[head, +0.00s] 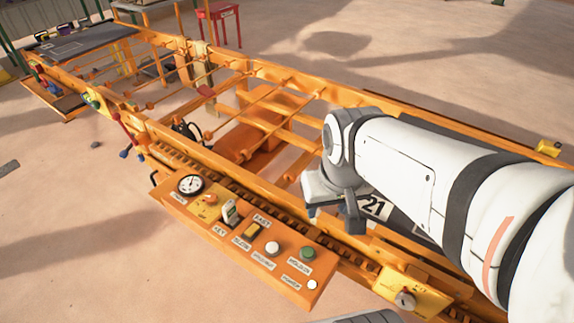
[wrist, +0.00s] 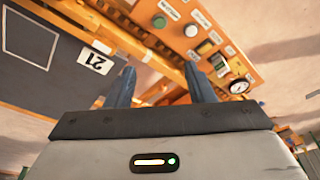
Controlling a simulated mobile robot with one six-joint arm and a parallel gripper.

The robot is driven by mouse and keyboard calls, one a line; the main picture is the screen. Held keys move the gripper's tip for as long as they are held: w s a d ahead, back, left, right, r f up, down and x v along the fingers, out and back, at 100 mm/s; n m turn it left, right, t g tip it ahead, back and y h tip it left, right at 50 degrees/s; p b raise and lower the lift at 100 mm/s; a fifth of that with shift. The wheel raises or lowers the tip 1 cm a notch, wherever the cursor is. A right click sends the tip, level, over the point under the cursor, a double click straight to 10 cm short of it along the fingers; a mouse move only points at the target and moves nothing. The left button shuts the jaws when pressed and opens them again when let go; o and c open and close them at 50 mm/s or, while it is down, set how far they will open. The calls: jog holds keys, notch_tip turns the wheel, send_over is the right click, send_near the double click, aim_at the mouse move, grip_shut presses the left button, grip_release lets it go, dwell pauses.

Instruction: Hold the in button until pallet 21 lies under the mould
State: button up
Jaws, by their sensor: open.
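Pallet 21, a dark flat plate, carries a white label reading 21 (head: 374,206). It lies on the orange frame at the right, partly hidden by my arm. In the wrist view the pallet (wrist: 50,85) fills the left side. The orange control panel (head: 205,222) bears a green button (head: 307,254) and a white button (head: 272,248). Their labels are too small to read surely, so I cannot tell which is the in button. My gripper (head: 333,213) is open and empty, above the frame beside the panel, apart from the buttons. I cannot make out the mould.
The panel also holds a round gauge (head: 190,184), switches and a small white knob (head: 312,285). The orange roller frame (head: 290,78) runs to the upper left, where a dark plate (head: 75,45) lies. A red stool (head: 218,12) stands behind. The sandy floor in front is mostly clear.

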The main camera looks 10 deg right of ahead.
grip_shut()
dwell(0.3)
dwell(1.1)
